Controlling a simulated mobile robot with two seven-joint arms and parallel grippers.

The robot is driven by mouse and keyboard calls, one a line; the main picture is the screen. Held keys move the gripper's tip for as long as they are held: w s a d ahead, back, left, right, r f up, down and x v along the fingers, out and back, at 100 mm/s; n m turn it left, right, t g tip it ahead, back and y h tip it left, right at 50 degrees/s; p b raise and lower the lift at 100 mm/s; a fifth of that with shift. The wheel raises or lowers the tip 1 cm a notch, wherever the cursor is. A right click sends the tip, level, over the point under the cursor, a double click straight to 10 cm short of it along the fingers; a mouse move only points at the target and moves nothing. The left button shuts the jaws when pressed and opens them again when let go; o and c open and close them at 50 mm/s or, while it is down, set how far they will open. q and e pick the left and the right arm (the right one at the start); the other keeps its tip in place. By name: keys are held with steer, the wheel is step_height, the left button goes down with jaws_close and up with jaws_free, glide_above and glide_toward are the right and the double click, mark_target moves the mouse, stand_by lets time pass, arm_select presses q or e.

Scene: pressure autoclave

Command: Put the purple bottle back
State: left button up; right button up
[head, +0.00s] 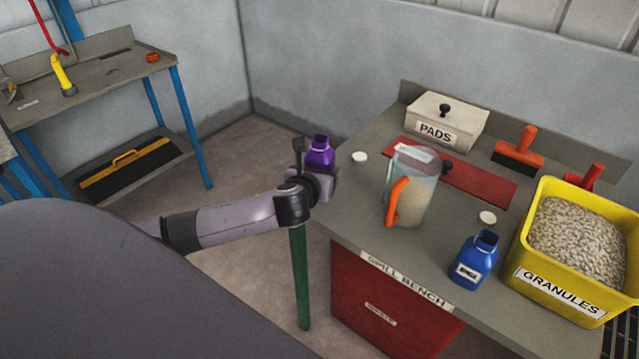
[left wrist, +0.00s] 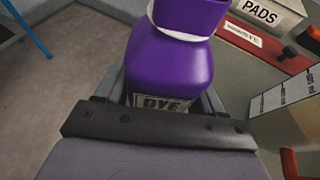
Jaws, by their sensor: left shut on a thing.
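The purple bottle (head: 320,156) is upright and uncapped, with a white ring at its neck and a DYE label in the left wrist view (left wrist: 170,70). My left gripper (head: 316,178) is shut on it, just off the left edge of the small grey bench (head: 345,215). The gripper bar (left wrist: 160,125) covers the lower part of the bottle in the left wrist view. I cannot tell whether the bottle's base touches the bench. A white cap (head: 360,157) lies on the bench just right of the bottle. My right gripper is not in view.
A blue bottle (head: 474,262), a second white cap (head: 487,217), a yellow granules tub (head: 560,285) and a pads box (head: 447,122) occupy the bench.

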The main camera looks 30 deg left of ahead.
arm_select(q)
steer(key=shift+f, duration=1.6)
steer(key=shift+b, duration=0.3)
steer(key=shift+f, duration=0.2)
steer(key=o, duration=1.3)
steer(key=shift+c, duration=0.2)
